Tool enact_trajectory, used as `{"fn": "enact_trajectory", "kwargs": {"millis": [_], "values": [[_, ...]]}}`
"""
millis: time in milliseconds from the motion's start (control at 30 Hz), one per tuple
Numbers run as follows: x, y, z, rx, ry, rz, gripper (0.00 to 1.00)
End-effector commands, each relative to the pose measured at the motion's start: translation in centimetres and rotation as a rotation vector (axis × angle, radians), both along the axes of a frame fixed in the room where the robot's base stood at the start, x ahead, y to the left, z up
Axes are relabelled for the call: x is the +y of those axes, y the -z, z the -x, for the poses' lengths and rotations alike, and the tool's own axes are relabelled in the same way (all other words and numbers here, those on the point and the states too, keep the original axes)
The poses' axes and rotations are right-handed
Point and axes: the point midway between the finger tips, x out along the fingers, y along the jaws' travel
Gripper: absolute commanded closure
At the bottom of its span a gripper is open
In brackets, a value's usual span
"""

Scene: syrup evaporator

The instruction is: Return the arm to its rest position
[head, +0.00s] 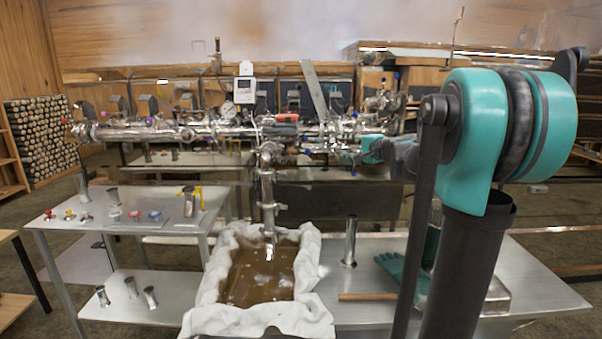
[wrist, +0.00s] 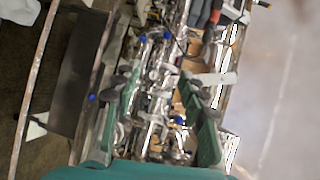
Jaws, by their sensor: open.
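My arm, with a large teal joint at the right of the head view, reaches away over the bench. My gripper (head: 362,150) is small and partly hidden behind its own wrist, close to the right part of the steel pipe manifold (head: 220,129). In the wrist view my gripper (wrist: 163,95) shows two teal fingers spread wide, with nothing held between them. Steel pipes and valves of the manifold (wrist: 155,75) show in the gap, and I cannot tell whether the fingers touch them.
A cloth-lined tray of brown liquid (head: 258,276) stands under the spout (head: 268,190). A steel cup (head: 350,241), teal gloves (head: 391,266) and a wooden stick (head: 368,297) are on the right bench (head: 545,288). A left table (head: 95,214) holds small valves and fittings.

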Motion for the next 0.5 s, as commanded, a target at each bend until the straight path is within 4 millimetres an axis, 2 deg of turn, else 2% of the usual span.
{"fn": "enact_trajectory", "kwargs": {"millis": [33,100,233,367,500], "values": [[1.4,2.3,2.4,0.017,-0.039,0.081,0.58],[2.9,5.7,5.5,0.042,-0.096,0.204,0.58],[4.6,12.1,11.7,0.095,-0.199,0.426,0.58],[5.0,18.4,18.2,0.156,-0.298,0.645,0.58],[3.8,24.8,25.4,0.229,-0.397,0.878,0.58]]}}
